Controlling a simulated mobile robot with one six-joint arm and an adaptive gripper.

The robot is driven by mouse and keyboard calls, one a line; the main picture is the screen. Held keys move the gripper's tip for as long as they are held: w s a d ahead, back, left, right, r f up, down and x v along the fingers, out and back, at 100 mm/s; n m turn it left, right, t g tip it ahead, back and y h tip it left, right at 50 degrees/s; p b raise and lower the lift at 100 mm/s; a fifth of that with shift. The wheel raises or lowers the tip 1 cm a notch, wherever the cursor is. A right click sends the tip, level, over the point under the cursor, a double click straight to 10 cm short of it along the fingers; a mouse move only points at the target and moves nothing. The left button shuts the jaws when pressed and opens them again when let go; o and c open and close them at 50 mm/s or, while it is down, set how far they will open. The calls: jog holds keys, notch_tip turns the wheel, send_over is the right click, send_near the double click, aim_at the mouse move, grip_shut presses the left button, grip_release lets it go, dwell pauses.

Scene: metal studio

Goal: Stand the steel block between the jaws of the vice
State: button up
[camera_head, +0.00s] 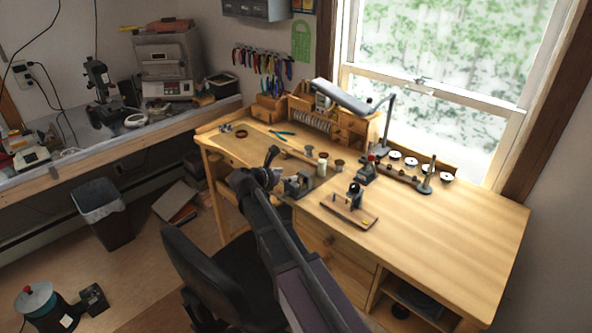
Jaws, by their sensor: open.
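My gripper (273,167) is above the front left part of the wooden workbench, seen small and dark at the end of my arm. Its jaws are open and nothing shows between them. A small grey metal vice (298,186) stands near the bench's front edge, just right of and below my gripper in the picture. My wrist and arm cover part of the bench edge there. I cannot make out the steel block; it is too small to tell from other parts or is hidden.
The workbench (450,225) is bare on its right side. A wooden board (338,214) with a dark tool lies right of the vice. Jars, a lamp and small holders stand behind. A black chair (205,265) is in front of the bench, below my arm.

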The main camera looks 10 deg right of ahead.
jog(key=p+v, duration=0.2)
jog(key=v, duration=0.4)
jog(key=shift+a, duration=0.2)
jog(key=shift+r, duration=0.1)
jog(key=shift+s+d, duration=0.1)
jog(key=s+d+f+m+g+y, duration=0.45)
jog(key=s+d+f+m, duration=0.3)
jog(key=s+m, duration=0.3)
jog(key=s+d+f+m+g+y, duration=0.1)
jog(key=s+f+m+g+y, duration=0.1)
jog(key=s+m, duration=0.4)
jog(key=s+d+f+m+g+y, duration=0.1)
jog(key=s+m+y, duration=0.3)
jog(key=m, duration=0.5)
jog(key=shift+s+f+g, duration=0.35)
jog(key=shift+s+f, duration=0.15)
jog(key=shift+s, duration=0.55)
